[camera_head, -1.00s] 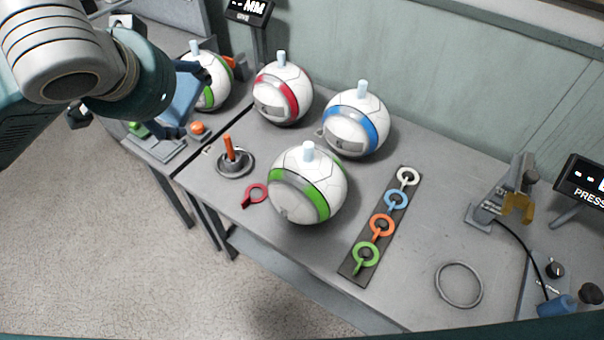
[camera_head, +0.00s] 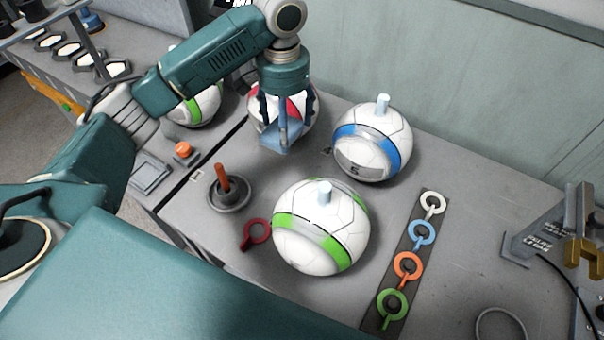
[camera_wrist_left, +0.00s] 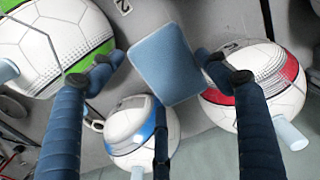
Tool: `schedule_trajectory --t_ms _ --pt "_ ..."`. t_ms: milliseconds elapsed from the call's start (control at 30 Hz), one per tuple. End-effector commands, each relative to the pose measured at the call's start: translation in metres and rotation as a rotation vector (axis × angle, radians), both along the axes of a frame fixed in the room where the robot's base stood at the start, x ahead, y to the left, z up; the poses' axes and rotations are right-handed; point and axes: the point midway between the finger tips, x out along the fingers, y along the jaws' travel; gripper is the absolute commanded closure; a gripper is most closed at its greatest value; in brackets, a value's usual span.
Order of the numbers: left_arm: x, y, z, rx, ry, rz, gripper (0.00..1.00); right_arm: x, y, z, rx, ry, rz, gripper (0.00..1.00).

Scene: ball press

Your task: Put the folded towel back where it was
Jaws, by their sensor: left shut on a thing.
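The folded towel (camera_head: 271,137) is a light blue, flat piece. My left gripper (camera_head: 283,125) is shut on it and holds it in front of the red-banded ball (camera_head: 302,112), which is partly hidden by the fingers. In the left wrist view the towel (camera_wrist_left: 165,62) is a tilted square between the dark blue fingertips of the left gripper (camera_wrist_left: 158,70). I cannot tell exactly how high it is above the table. My right gripper is not in view.
The blue-banded ball (camera_head: 370,145) stands right of the gripper, a green-banded ball (camera_head: 320,235) nearer. Another green-banded ball (camera_head: 198,108) is at the left. A pump-like stand (camera_head: 228,192), a red ring tool (camera_head: 256,231) and a ring strip (camera_head: 416,238) occupy the grey table (camera_head: 470,225).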

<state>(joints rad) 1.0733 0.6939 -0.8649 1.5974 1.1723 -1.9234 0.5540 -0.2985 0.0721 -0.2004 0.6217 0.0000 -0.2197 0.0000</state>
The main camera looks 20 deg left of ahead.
Motion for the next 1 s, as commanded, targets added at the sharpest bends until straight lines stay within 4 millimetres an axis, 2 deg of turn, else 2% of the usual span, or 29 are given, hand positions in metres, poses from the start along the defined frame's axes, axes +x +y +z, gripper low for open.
schedule_trajectory --t_ms 500,600,767,1000 --pt "-0.002 0.0 -0.126 0.001 0.007 0.002 0.5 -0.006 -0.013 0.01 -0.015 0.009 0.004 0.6" --pt "-0.002 0.0 -0.143 0.001 0.005 0.0 0.5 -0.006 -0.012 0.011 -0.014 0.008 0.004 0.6" --pt "-0.001 -0.001 -0.155 -0.001 0.003 0.0 0.5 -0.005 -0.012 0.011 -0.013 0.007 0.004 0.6" --pt "-0.002 0.0 -0.189 0.001 0.004 0.001 0.5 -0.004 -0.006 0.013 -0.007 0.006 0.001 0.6"
